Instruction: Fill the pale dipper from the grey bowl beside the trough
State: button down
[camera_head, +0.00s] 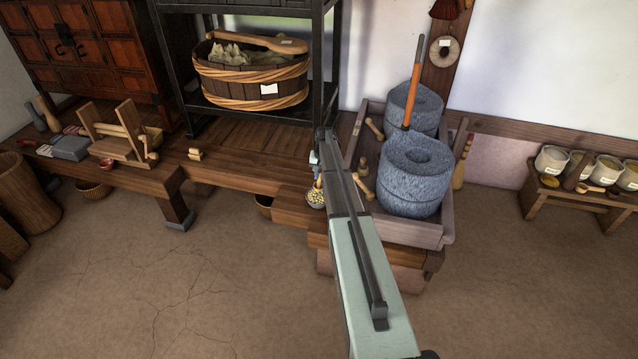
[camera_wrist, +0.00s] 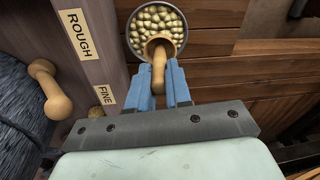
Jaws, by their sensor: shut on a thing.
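The grey bowl (camera_wrist: 134,44) of round yellowish beans lies at the top of the wrist view. It also shows in the head view (camera_head: 317,203) on the bench beside the trough (camera_head: 415,233). My gripper (camera_wrist: 160,76) is shut on the handle of the pale dipper (camera_wrist: 158,84), one blue finger on each side. The dipper's cup is over the near part of the bowl, against the beans in the picture. I cannot tell how deep it sits or whether it holds beans. In the head view my arm hides most of the dipper.
Two grey millstones (camera_head: 415,172) stand in the trough. A wooden peg (camera_wrist: 50,88) lies near the trough wall, which bears ROUGH and FINE labels. The bench (camera_head: 235,165) left of the bowl is mostly clear.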

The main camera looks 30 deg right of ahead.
aim_at(320, 186)
jog(key=shift+f, duration=3.5)
jog(key=shift+r, duration=3.85)
jog(key=shift+a, duration=0.1)
